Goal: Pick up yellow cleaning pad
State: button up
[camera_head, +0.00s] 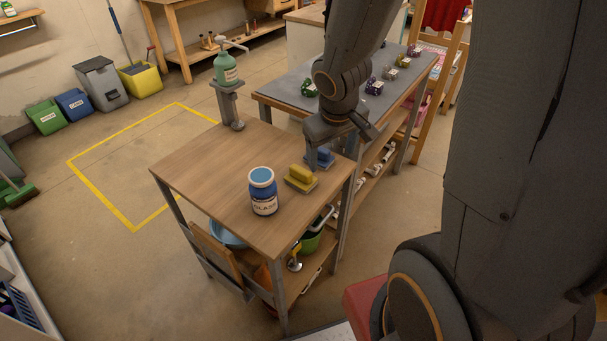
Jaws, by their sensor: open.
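A blue glaze jar (263,194) stands left of the pad. A grey-topped bench (290,88) with several dark objects is behind. The table's left half is clear.

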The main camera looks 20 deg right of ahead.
aim_at(302, 170)
jog(key=w+a+f+n+y, duration=0.1)
jog(key=w, duration=0.1)
jog(key=w+a+f+n+y+p, duration=0.1)
jog(key=w+f+n, duration=0.1)
jog(key=w+a+f+n+y+p, duration=0.1)
jog(key=w+f, duration=0.1)
jog(key=shift+w+f+t, duration=0.15)
jog(key=shift+f+t, duration=0.05)
jog(key=shift+t, duration=0.1)
jog(key=shift+a+f+n+y, duration=0.3)
jog(key=shift+f+n+y, duration=0.1)
jog(key=shift+f+y, duration=0.1)
jog(key=b+x, duration=0.3)
jog(key=x, duration=0.4)
jog(key=shift+f, duration=0.25)
jog(key=c, duration=1.1)
jog(key=shift+c, duration=0.2)
jog(key=shift+r, duration=0.15)
